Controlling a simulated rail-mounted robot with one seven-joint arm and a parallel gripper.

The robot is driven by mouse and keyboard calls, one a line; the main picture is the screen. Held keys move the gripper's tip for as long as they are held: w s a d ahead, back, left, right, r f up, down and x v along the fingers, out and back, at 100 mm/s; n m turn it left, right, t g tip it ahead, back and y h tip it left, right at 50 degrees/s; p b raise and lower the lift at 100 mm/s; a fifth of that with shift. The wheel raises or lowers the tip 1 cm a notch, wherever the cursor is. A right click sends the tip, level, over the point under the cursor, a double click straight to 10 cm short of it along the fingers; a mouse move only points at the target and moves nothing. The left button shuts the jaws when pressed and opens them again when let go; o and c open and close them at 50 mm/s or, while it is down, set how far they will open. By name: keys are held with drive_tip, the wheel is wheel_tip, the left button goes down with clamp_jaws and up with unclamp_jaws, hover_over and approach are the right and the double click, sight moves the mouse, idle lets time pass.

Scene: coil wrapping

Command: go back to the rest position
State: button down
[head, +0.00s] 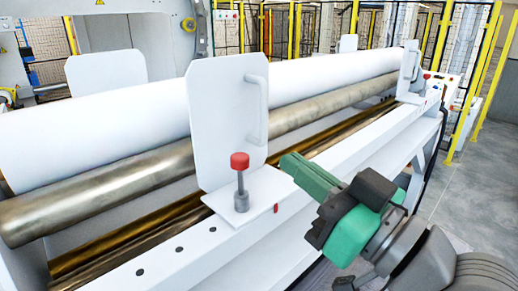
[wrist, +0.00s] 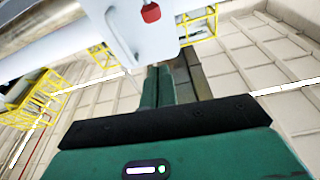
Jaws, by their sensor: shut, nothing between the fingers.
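My gripper (head: 292,162), with green fingers and a green and black body, is in the head view right of centre. It hangs in front of the white machine rail, close to the white upright plate (head: 222,120) with its handle. The fingers are shut with nothing held. In the wrist view the closed fingers (wrist: 168,72) point at the top middle, below the plate and a red knob (wrist: 150,12).
A red-topped knob (head: 240,162) stands on the plate's foot on the rail (head: 150,268). A white roll (head: 90,120) and a metal roller (head: 110,190) lie behind. A second plate (head: 410,65) stands at the far end. Grey floor (head: 490,190) at the right is clear.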

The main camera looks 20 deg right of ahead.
drive_tip(key=a+r+m+t+h+p, duration=0.2)
drive_tip(key=a+r+t+h+p, duration=0.15)
drive_tip(key=a+r+p, duration=0.6)
drive_tip(key=s+a+r+m+t+h, duration=0.1)
drive_tip(key=s+a+r+t+h, duration=0.2)
drive_tip(key=s+a, duration=0.3)
drive_tip(key=shift+s+a+r+m+h+p, duration=0.25)
drive_tip(key=shift+s+r+m+h+p, duration=0.15)
drive_tip(key=shift+s+r+h, duration=0.3)
